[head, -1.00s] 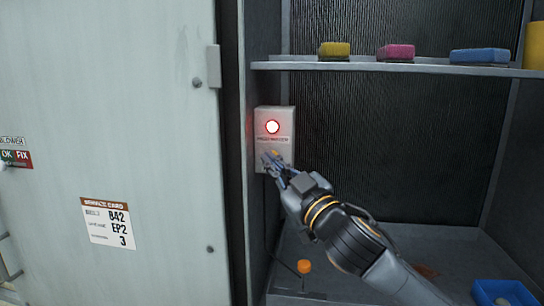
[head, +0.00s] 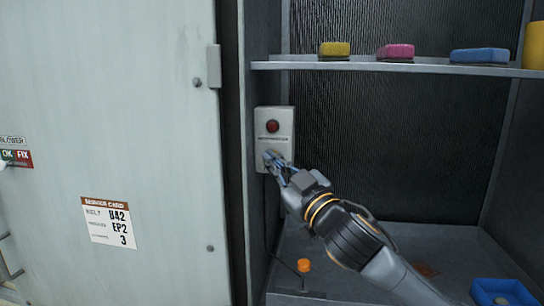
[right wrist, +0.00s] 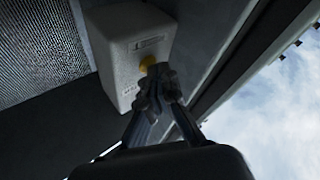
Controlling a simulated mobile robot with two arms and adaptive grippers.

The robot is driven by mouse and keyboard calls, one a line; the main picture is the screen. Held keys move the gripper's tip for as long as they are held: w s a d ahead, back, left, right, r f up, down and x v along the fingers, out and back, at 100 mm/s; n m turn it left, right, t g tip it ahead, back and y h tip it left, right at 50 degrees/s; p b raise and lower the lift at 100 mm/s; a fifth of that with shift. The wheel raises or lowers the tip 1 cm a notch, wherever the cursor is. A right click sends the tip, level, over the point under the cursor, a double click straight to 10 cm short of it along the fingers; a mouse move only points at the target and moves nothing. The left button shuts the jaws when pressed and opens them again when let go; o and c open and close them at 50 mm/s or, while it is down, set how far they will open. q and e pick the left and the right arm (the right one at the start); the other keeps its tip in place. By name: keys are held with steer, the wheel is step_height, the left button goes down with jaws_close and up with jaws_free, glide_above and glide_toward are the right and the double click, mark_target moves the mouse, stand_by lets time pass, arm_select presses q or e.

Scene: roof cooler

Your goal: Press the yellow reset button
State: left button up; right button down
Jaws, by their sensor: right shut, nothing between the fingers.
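The yellow reset button (right wrist: 147,62) shows in the right wrist view on the face of a pale control box (right wrist: 126,32). In the head view the box (head: 287,118) is on the cabinet's inner left wall, with a dark red, unlit lamp (head: 272,126) near its top. My right gripper (head: 268,158) is shut and empty, with its tips at the lower part of the box. In the right wrist view the fingertips (right wrist: 158,75) are at the button and partly cover it. I cannot tell whether they touch it. My left gripper is not in view.
A shelf (head: 390,67) above holds a yellow sponge (head: 334,48), a pink sponge (head: 396,51) and a blue sponge (head: 479,56). An orange knob (head: 304,265) stands low in the cabinet. A blue bin (head: 505,292) is at lower right. The cabinet door (head: 110,100) is at left.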

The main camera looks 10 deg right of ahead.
stand_by(0.5)
steer(key=shift+s+a, duration=0.2)
steer(key=shift+s, duration=0.55)
steer(key=shift+s+a, duration=0.1)
steer(key=shift+s+a, duration=0.2)
steer(key=shift+s, duration=0.55)
steer(key=shift+s+a, duration=0.2)
steer(key=shift+s, duration=0.6)
steer(key=shift+s+a, duration=0.2)
steer(key=shift+s, duration=0.55)
